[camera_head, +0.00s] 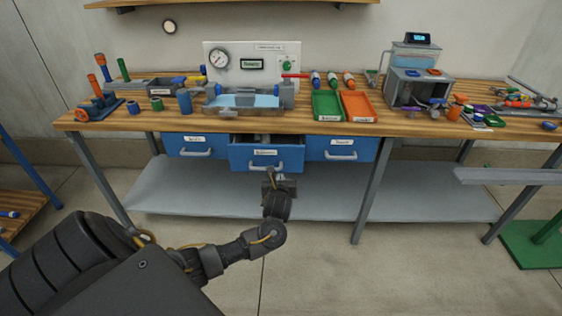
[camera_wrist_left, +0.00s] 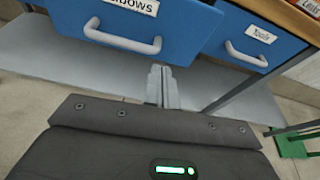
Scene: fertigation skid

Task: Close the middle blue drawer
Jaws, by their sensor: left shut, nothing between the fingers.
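The middle blue drawer (camera_head: 266,157) hangs under the workbench and is pulled out, with its front ahead of the two neighbouring drawers and its open top showing. Its white handle (camera_head: 265,167) and label face me. In the left wrist view the drawer front (camera_wrist_left: 180,25) fills the upper middle, with its handle (camera_wrist_left: 122,37) at the upper left. My left gripper (camera_head: 279,178) is just below and in front of the drawer front, slightly right of the handle. Its fingers (camera_wrist_left: 161,85) are shut and empty. I cannot tell whether they touch the drawer. My right gripper is not in view.
The left blue drawer (camera_head: 194,146) and right blue drawer (camera_head: 342,149) look shut. The wooden benchtop (camera_head: 420,124) carries a gauge panel, green and orange trays, and fittings. A grey lower shelf (camera_head: 180,191) lies under the drawers. Table legs stand on both sides.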

